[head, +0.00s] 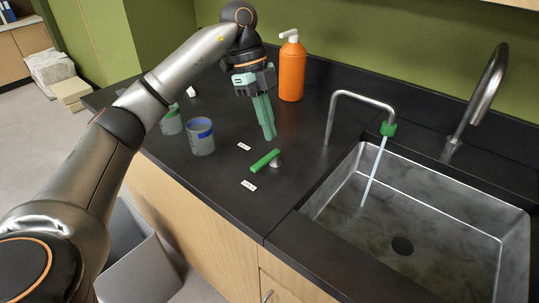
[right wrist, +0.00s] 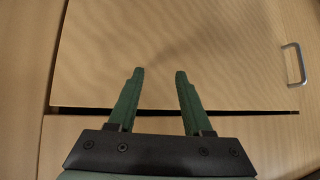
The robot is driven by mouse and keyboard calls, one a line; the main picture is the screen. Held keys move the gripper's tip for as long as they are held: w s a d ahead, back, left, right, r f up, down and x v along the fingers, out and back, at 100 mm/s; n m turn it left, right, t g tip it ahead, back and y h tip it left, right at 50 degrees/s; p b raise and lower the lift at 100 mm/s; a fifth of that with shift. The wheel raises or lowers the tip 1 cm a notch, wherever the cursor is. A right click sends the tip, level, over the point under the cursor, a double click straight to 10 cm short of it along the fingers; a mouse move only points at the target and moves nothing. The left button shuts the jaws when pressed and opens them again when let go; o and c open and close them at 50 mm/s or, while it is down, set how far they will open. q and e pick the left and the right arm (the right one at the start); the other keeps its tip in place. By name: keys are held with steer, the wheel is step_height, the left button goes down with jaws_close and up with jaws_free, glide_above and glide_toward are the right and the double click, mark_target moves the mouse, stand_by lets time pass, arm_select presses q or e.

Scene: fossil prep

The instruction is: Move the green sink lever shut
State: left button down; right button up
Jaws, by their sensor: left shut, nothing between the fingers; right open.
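The green lever (head: 265,160) sits on a short metal post on the black counter, left of the sink (head: 440,225). Small white labels lie on either side of it. Water runs in a thin stream from the green-tipped tap (head: 388,129) into the sink. My left gripper (head: 270,137) is shut and empty, its green fingers pointing down just behind the lever; in this view I cannot tell whether they touch the counter. My right gripper (right wrist: 158,75) is open and empty in the right wrist view, facing wooden cabinet fronts.
An orange pump bottle (head: 291,70) stands behind my left gripper. Two cups, one with a blue band (head: 200,137), stand left of the lever. A larger curved faucet (head: 483,95) rises behind the sink. A grey bin (head: 140,255) stands on the floor.

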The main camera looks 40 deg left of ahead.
mark_target(266, 164)
steer(key=shift+s, duration=0.1)
arm_select(q)
steer(key=x, duration=0.9)
steer(key=shift+d+f, duration=0.1)
steer(key=shift+f, duration=0.2)
steer(key=shift+a+f, duration=0.2)
steer(key=shift+a, duration=0.1)
steer(key=shift+w+a, duration=0.2)
steer(key=shift+a, duration=1.45)
arm_select(e)
steer(key=shift+a+r, duration=0.1)
